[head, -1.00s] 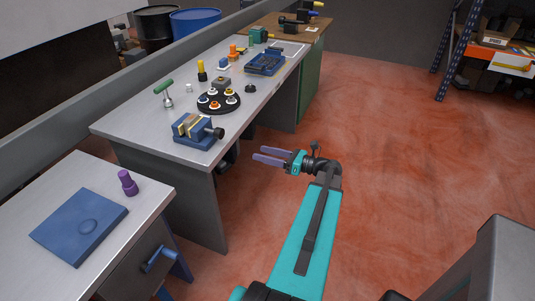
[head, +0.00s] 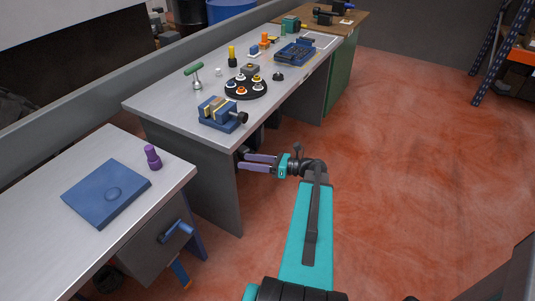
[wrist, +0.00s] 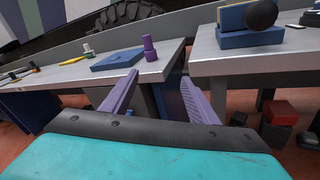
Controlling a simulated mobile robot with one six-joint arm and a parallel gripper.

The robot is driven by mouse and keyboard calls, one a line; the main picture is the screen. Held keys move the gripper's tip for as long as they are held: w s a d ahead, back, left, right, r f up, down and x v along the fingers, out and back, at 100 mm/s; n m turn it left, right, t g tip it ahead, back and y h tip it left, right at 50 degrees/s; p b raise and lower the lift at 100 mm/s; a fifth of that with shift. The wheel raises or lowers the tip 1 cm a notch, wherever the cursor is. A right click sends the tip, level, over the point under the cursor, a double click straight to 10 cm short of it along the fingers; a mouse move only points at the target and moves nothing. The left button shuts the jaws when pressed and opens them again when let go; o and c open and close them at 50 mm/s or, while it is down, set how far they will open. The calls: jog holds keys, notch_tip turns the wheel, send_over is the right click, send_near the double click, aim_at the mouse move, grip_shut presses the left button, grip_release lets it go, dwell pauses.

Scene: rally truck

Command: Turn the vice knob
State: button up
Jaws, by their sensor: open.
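A blue vice (head: 216,112) with tan jaws stands near the front edge of the grey bench. Its dark round knob (head: 241,118) points right, toward the bench edge. In the wrist view the vice's blue base (wrist: 250,38) and the knob (wrist: 262,13) show at the upper right, cut by the frame top. My gripper (head: 243,162) is open and empty, with purple fingers pointing left. It is beside the bench's front side, nearer the camera than the knob and apart from it. In the wrist view the gripper (wrist: 156,95) has its two fingers spread wide.
The long grey bench (head: 165,108) also holds a black round tray of parts (head: 246,88), a green-handled tool (head: 194,75) and a blue case (head: 296,52). A nearer bench (head: 50,180) carries a blue plate (head: 107,193) and a purple knob (head: 152,157). The red floor at right is clear.

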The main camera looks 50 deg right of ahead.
jog(key=w+a+f+n+g+y, duration=0.25)
jog(key=a+f, duration=0.25)
jog(key=a, duration=0.6)
jog(key=w+a+f+n+g+y, duration=0.15)
jog(key=a+f+g, duration=0.3)
jog(key=a, duration=0.65)
jog(key=s+a+f+n+g, duration=0.3)
jog(key=s+a+f, duration=0.15)
jog(key=a, duration=0.35)
jog(key=s+a+f+n+g, duration=0.3)
jog(key=a+f, duration=0.3)
jog(key=a, duration=0.2)
jog(key=s+a+f+n+g+h, duration=0.3)
jog(key=s+f+n, duration=0.2)
jog(key=s, duration=0.2)
jog(key=s+a+f+n+g+h, duration=0.3)
jog(key=s+f+n, duration=0.2)
jog(key=s+f, duration=0.15)
jog(key=s+d+f+n+g+h, duration=0.1)
jog(key=s+d+f+n+h, duration=0.3)
jog(key=n, duration=1)
jog(key=shift+s+d+f+g+h, duration=0.25)
jog(key=shift+s+d+h, duration=1.3)
jog(key=shift+d, duration=1.25)
